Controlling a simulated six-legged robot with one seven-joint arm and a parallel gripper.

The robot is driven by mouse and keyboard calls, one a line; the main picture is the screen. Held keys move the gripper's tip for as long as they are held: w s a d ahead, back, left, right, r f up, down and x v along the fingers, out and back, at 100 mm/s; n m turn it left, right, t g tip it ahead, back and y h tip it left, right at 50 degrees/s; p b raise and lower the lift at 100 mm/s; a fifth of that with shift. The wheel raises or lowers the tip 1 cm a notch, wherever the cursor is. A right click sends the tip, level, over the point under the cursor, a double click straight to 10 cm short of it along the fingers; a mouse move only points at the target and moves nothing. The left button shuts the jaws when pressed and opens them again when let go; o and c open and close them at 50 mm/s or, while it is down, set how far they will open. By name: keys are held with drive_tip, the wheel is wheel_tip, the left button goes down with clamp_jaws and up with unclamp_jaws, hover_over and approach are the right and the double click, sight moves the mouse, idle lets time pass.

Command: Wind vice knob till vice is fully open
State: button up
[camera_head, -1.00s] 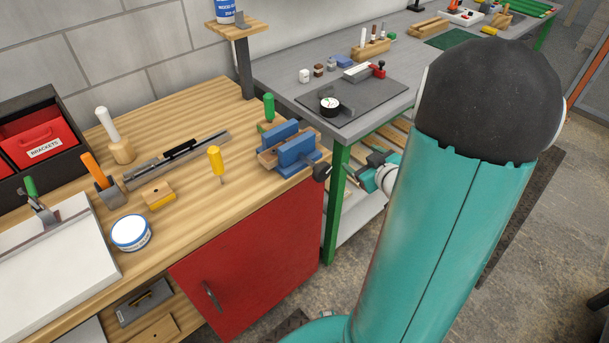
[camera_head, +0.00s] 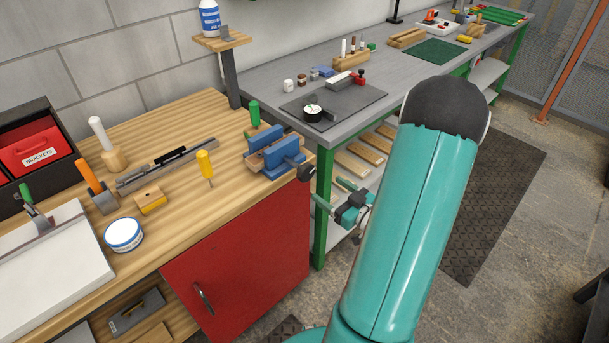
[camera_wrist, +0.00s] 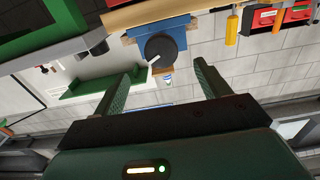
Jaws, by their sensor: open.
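The blue vice (camera_head: 264,146) sits at the right end of the wooden bench. Its two blue jaws look close together, but the exact gap is hard to tell. Its black round knob (camera_head: 306,173) sticks out past the bench's right end, above the floor. In the wrist view the knob (camera_wrist: 161,48) with a light handle bar shows in front of the blue vice body (camera_wrist: 170,26). My gripper (camera_head: 331,194) is open and empty, apart from the knob, to its right and lower. In the wrist view, the knob lies beyond the gap between the fingertips of my gripper (camera_wrist: 163,70).
The green-framed grey table (camera_head: 262,82) stands right behind the vice, its green leg (camera_head: 321,210) close to my gripper. A red cabinet door (camera_head: 240,255) is below the bench.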

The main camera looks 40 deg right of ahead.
sight(309, 174)
drive_tip(key=w, duration=1)
drive_tip(key=shift+a, duration=0.15)
drive_tip(key=c, duration=1)
drive_tip(key=shift+o, duration=0.2)
drive_tip(key=shift+n, duration=0.3)
drive_tip(key=n, duration=1.2)
drive_tip(key=shift+s, duration=0.1)
